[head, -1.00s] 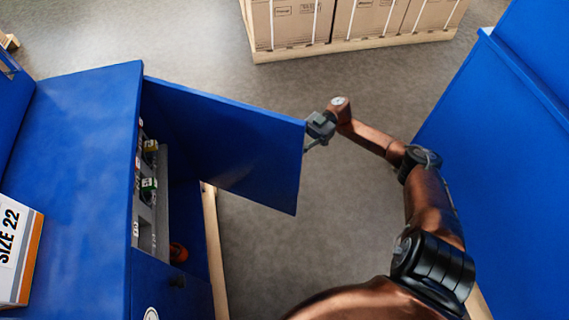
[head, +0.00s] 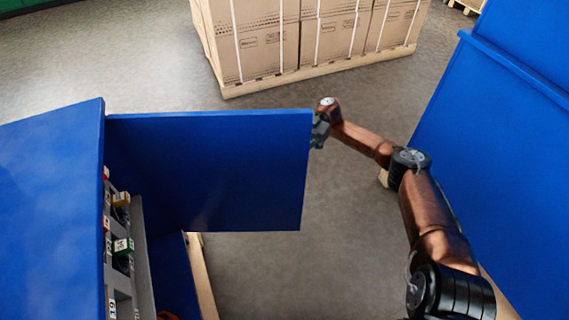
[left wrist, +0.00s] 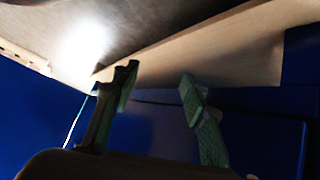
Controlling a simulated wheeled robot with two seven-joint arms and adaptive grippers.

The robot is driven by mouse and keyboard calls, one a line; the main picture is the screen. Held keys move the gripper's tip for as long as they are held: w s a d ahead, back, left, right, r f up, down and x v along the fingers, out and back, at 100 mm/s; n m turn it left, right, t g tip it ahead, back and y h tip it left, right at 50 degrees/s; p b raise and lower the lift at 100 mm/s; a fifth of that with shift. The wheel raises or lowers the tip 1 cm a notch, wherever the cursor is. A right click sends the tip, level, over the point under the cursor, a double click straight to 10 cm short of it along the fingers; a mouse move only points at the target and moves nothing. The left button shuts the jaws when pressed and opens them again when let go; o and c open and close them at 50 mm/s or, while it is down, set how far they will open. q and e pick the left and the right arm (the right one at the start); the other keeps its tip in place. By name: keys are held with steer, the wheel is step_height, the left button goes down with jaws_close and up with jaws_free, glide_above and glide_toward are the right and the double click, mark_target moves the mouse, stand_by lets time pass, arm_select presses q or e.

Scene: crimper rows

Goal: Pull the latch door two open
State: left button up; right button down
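A blue cabinet door (head: 215,175) stands swung out from a blue cabinet (head: 45,190) at the left of the head view. My right gripper (head: 319,133) is at the door's free outer edge, touching or very close to it. Its fingers are small and partly hidden, so I cannot tell whether they grip the edge. My left gripper (left wrist: 158,88) shows only in the left wrist view, its two fingers apart with nothing between them. Blue panels lie beyond those fingers. No latch can be made out.
Inside the cabinet is a grey rack (head: 130,235) with small labelled coloured items. Strapped cardboard boxes (head: 265,45) stand on a pallet behind the door. Another blue cabinet (head: 490,150) stands at the right. Grey floor (head: 265,270) is clear between the cabinets.

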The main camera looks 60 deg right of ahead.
steer(key=shift+s+d+f, duration=0.15)
steer(key=shift+s, duration=0.05)
